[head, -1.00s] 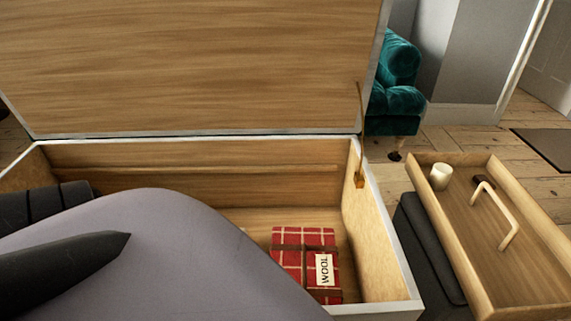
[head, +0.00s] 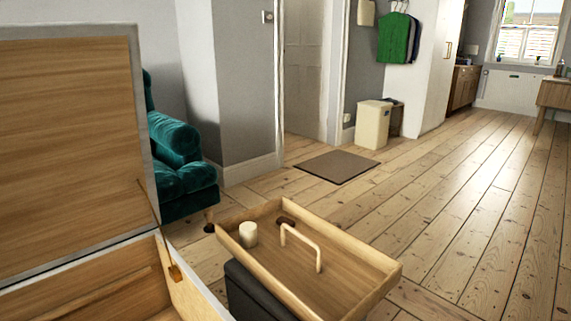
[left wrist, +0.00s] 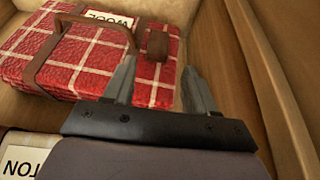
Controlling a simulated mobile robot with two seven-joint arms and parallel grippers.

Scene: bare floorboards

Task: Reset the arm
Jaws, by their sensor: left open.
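My left gripper (left wrist: 158,78) is open in the left wrist view, its two metal fingers spread inside the wooden chest. A red plaid wool bundle (left wrist: 70,62) with brown straps and a carry handle lies just beyond and beside the fingers. The fingertips overlap its near right side in the picture; I cannot tell whether they touch it. Nothing shows gripped between them. A second white label (left wrist: 18,160) shows at the lower left, partly hidden by my wrist. Neither gripper shows in the head view, and my right gripper is in no view.
The chest's raised lid (head: 70,150) and side wall (head: 190,293) stand at the left. A wooden tray (head: 375,268) with a handle and a white candle (head: 248,234) rests on a dark stool (head: 255,298). A teal armchair (head: 180,155) stands behind. Open floorboards lie right.

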